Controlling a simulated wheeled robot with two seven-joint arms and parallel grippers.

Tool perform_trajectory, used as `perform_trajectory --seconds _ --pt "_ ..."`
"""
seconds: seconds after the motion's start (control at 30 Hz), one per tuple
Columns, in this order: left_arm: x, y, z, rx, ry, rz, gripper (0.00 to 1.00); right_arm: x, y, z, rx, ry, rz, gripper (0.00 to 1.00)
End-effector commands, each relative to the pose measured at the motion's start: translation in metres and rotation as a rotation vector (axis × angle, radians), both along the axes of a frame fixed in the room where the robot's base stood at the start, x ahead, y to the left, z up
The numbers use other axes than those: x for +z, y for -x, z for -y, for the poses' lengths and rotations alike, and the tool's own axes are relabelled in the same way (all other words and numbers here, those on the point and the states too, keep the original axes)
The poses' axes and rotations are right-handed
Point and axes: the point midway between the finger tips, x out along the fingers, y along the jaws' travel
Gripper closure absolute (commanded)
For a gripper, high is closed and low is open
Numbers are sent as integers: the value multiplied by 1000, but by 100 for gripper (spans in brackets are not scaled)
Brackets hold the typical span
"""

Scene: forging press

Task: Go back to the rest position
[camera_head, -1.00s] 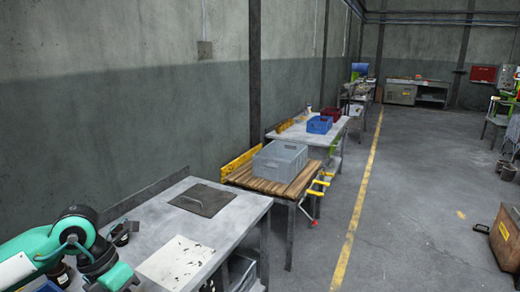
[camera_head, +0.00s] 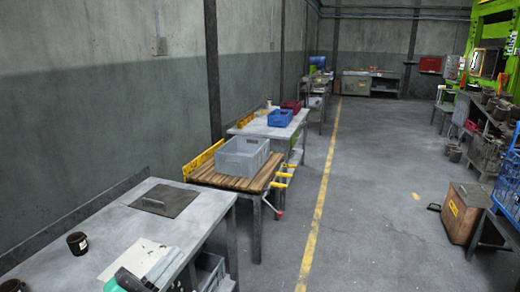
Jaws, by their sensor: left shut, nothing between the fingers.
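My right gripper is not in view.
A dark cup (camera_head: 77,243) and a dark plate (camera_head: 165,200) are on the bench. Beyond it, a grey crate (camera_head: 242,157) sits on a wooden table. A green press (camera_head: 491,50) and a brown box (camera_head: 462,213) stand at the right. The floor between is clear.

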Motion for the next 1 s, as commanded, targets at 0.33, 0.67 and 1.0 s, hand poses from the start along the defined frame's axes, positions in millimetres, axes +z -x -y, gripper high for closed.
perform_trajectory --seconds 0.33,0.67,1.0 --pt "-133 -2 -75 482 387 -668 100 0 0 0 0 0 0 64" --pt "-278 100 -86 785 506 -1384 100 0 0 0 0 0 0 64" --pt "-334 204 -64 878 483 -1866 100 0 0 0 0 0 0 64"
